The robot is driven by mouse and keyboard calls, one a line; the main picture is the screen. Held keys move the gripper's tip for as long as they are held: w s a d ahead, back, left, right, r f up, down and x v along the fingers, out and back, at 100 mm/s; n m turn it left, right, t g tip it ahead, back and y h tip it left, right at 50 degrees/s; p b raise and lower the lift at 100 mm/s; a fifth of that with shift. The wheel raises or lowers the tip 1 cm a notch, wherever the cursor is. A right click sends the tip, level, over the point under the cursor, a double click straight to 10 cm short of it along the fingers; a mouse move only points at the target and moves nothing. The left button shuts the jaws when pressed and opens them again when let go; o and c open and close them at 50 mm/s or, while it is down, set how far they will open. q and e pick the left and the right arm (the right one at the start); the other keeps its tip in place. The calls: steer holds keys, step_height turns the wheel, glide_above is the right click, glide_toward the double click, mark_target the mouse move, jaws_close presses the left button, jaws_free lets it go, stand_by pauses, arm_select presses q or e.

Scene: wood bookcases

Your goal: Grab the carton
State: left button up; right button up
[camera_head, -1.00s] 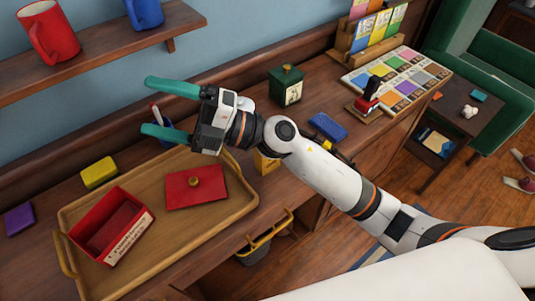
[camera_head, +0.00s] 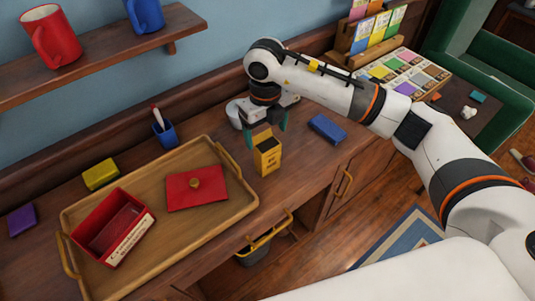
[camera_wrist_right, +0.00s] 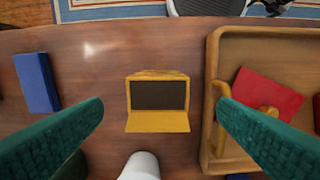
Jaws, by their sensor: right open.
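The carton (camera_head: 267,155) is a small yellow box standing upright on the wooden desk, just right of the tray. In the right wrist view, the carton (camera_wrist_right: 158,100) shows from above with a dark open top and a yellow flap. My right gripper (camera_head: 266,130) is at the carton's far side and above it, pointing down with teal fingers. In the wrist view the fingers are wide apart, one on each side of the carton, with gaps to it. My right gripper is open and empty. My left gripper is not in view.
A wooden tray (camera_head: 75,220) holds an open red box (camera_head: 95,215) and a red lid (camera_head: 197,188). A blue cup (camera_head: 164,134) with a pen, a white round object (camera_head: 235,112) and a blue block (camera_head: 327,129) are near the carton. A shelf (camera_head: 100,55) overhangs at left.

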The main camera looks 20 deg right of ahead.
mark_target(268, 145)
step_height(268, 145, down, 3)
step_height(268, 145, down, 4)
steer(key=shift+s+d+f+p, duration=0.1)
steer(key=shift+d+p, duration=0.05)
steer(key=shift+p, duration=1)
steer(key=shift+f, duration=0.55)
steer(key=c, duration=1.1)
